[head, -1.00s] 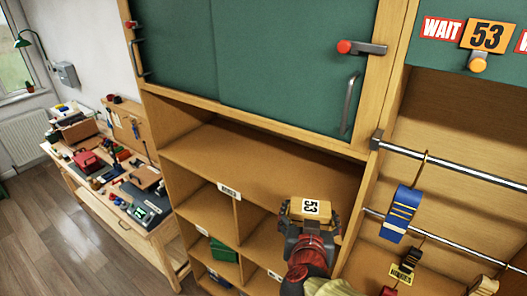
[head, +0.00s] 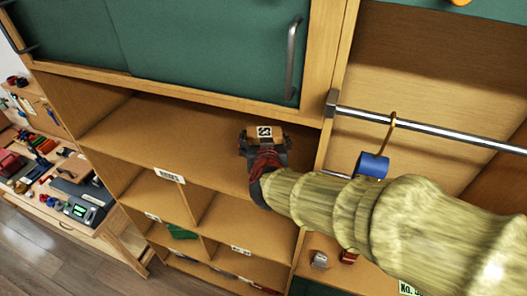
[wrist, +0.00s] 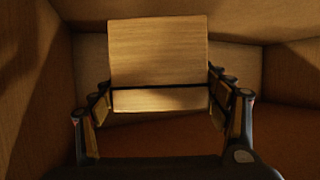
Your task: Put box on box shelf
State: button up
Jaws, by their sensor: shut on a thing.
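The box (head: 266,133) is small and tan with a black-and-white number label. My gripper (head: 264,143) is shut on it, at the right part of the wide open shelf (head: 150,118) under the green doors. The wrist view shows the box (wrist: 158,55) between the two fingers of my gripper (wrist: 160,105), with shelf walls around it. Whether the box touches the shelf board cannot be told. A white label (head: 169,175) is on that shelf's front edge.
Green doors (head: 215,45) with a metal handle (head: 293,60) are above the shelf. Smaller compartments (head: 235,220) lie below. A metal rail (head: 440,137) with a hanging blue item (head: 372,165) is at right. A cluttered workbench (head: 75,200) stands at left. The shelf's left part is clear.

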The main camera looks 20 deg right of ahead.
jog(key=shift+w+d+f+b, duration=0.25)
jog(key=shift+w+f, duration=0.4)
jog(key=shift+f, duration=0.8)
jog(key=shift+w+d+f, duration=0.3)
jog(key=shift+w+f, duration=0.4)
jog(key=shift+f, duration=0.7)
jog(key=shift+w+d+f+b, duration=0.25)
jog(key=shift+w+f, duration=0.4)
jog(key=shift+f, duration=0.8)
jog(key=shift+f, duration=0.15)
jog(key=o, duration=1.3)
jog(key=shift+c, duration=0.2)
jog(key=shift+o, duration=0.4)
